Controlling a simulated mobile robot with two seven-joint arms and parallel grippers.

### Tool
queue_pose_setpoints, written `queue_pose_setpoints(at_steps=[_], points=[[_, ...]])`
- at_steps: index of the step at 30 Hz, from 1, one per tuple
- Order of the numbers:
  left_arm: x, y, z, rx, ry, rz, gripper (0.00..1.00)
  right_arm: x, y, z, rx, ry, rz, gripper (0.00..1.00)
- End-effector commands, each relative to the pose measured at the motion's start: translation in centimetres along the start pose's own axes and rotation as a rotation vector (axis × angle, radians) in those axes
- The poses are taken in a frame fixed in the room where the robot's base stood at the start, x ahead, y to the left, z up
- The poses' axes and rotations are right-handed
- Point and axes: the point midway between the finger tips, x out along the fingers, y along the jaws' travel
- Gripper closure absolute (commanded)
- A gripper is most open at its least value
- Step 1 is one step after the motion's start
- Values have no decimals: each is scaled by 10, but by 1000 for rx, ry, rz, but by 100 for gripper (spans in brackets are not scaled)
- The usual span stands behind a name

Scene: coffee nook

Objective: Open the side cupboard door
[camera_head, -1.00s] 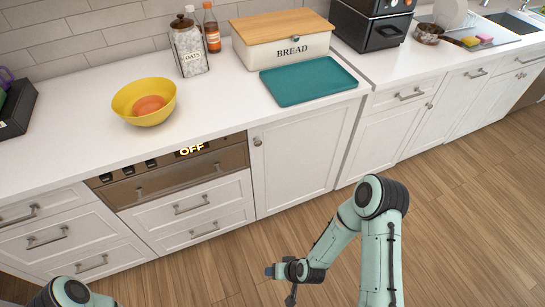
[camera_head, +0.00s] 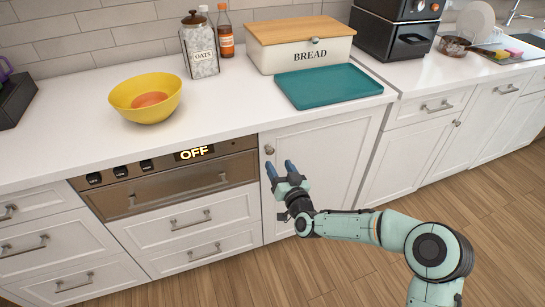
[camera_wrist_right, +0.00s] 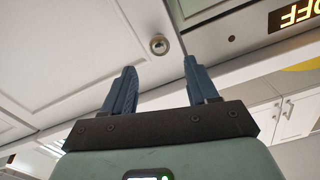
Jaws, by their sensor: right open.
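The side cupboard door (camera_head: 325,160) is a white panel right of the oven, and it is shut. Its round metal knob (camera_head: 269,149) is at the door's upper left corner. My right gripper (camera_head: 280,167) is in front of the door just below the knob, with its blue fingers apart and empty. In the right wrist view the knob (camera_wrist_right: 159,44) sits beyond the open fingertips (camera_wrist_right: 160,68), clear of them. The door (camera_wrist_right: 70,60) fills the left of that view. My left gripper is not in view.
The oven (camera_head: 165,181) with a lit OFF display is left of the door, above drawers (camera_head: 180,225). On the counter above are a teal tray (camera_head: 328,86), a bread box (camera_head: 300,50), an oats jar (camera_head: 200,50) and a yellow bowl (camera_head: 125,95). Wooden floor (camera_head: 350,275) lies in front.

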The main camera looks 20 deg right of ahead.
Motion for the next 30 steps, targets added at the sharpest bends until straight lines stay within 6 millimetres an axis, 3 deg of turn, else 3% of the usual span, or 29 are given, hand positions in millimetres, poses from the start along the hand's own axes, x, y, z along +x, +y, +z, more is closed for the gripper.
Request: queue_pose_setpoints(at_steps=[3, 10, 24, 29, 30], points=[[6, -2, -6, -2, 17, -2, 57, 24, 0, 2, 4, 0, 0, 42], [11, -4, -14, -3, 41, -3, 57, 54, 0, 2, 2, -1, 0, 42], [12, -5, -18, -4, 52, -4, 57, 64, 0, 1, 1, -3, 0, 42], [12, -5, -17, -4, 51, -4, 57, 64, 0, 1, 1, -3, 0, 94], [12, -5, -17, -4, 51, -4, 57, 64, 0, 1, 1, -3, 0, 100]])
